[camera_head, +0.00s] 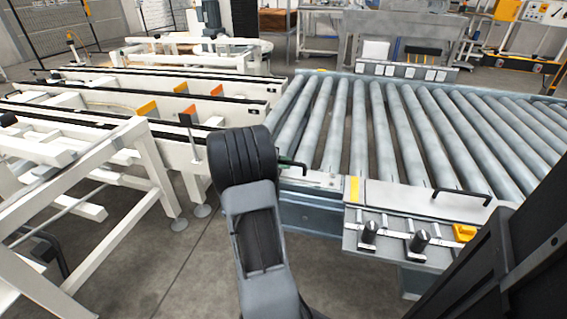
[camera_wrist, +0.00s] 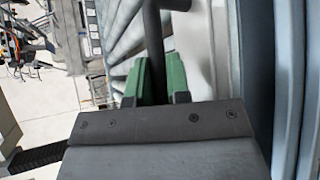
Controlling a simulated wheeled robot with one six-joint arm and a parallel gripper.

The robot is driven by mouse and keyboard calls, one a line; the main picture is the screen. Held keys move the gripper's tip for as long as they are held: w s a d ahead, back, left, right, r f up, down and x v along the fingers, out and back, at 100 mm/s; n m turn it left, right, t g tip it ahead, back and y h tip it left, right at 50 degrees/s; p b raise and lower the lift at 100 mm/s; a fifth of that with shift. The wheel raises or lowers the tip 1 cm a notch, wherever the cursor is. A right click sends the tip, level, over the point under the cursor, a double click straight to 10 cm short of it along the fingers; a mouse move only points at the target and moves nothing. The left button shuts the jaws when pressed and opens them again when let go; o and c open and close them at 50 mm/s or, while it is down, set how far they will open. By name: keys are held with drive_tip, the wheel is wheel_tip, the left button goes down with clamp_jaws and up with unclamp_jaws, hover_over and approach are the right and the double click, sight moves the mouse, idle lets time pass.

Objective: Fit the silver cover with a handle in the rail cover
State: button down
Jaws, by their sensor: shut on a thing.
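My gripper (camera_head: 284,162) is mostly hidden behind my dark wrist in the head view. Its green fingers (camera_wrist: 156,78) are shut on a black bar handle (camera_wrist: 153,40) in the wrist view. The end of this handle (camera_head: 299,165) shows just right of my wrist in the head view. A silver cover strip (camera_head: 318,180) lies beside it along the conveyor's near edge; its left part is hidden by my arm. Another silver cover (camera_head: 400,197) with a black handle (camera_head: 463,194) lies to the right, past a yellow mark. I cannot tell how closely the held cover sits in the rail.
The roller conveyor (camera_head: 390,115) fills the right side. Below its edge is a bracket with black knobs (camera_head: 418,241) and a yellow part (camera_head: 464,232). White frame conveyors (camera_head: 150,90) stand at left. Grey floor (camera_head: 185,265) is clear at front left.

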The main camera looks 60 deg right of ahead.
drive_tip(key=c, duration=1)
unclamp_jaws()
drive_tip(key=shift+c, duration=0.2)
drive_tip(key=shift+o, duration=0.2)
drive_tip(key=shift+f, duration=0.1)
drive_tip(key=p+v, duration=0.4)
drive_tip(key=v, duration=1)
